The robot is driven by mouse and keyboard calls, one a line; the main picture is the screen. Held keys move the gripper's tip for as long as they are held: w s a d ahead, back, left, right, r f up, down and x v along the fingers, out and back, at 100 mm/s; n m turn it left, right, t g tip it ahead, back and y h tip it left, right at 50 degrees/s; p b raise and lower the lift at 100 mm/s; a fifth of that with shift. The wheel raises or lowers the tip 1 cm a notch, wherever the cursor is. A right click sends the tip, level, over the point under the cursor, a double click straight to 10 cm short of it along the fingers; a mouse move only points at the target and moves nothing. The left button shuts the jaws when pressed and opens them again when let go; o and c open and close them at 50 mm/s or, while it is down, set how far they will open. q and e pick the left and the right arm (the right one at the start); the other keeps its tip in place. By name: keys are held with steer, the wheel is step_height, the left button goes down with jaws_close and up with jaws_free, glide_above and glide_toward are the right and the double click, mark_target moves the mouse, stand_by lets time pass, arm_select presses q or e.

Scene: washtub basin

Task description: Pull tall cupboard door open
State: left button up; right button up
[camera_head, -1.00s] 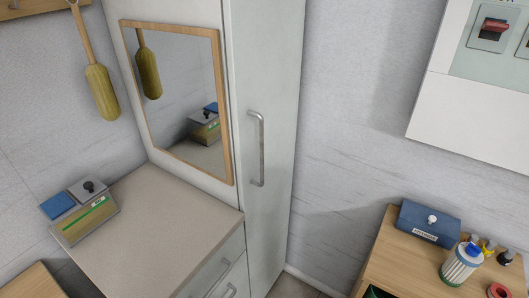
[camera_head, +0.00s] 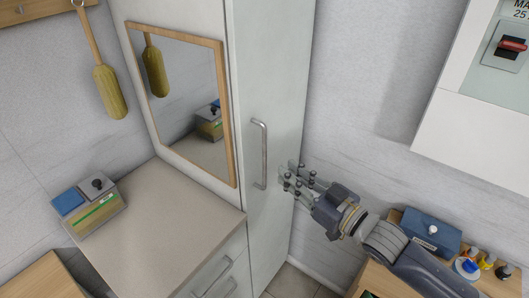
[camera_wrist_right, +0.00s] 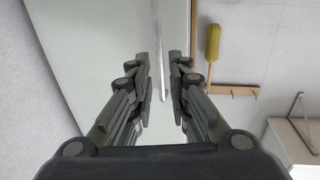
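The tall cupboard door (camera_head: 285,90) is pale and stands closed between the mirror and the wall. Its vertical metal bar handle (camera_head: 260,153) is on the door's left side. My right gripper (camera_head: 288,178) is just right of the handle, near its lower half, with fingers pointing left and apart from it. In the right wrist view, the gripper's fingers (camera_wrist_right: 160,80) are open with a gap between them, and the handle (camera_wrist_right: 161,40) shows beyond, in line with the gap. My left gripper is not in view.
A counter (camera_head: 170,215) with drawers stands left of the cupboard, with a grey and blue box (camera_head: 90,205) on it. A framed mirror (camera_head: 185,95) hangs above. A wooden cabinet with a blue box (camera_head: 430,232) and bottles is at lower right, under my right arm.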

steer(key=p+x, duration=0.2)
steer(key=x, duration=0.8)
steer(key=shift+f, duration=0.1)
jaws_close()
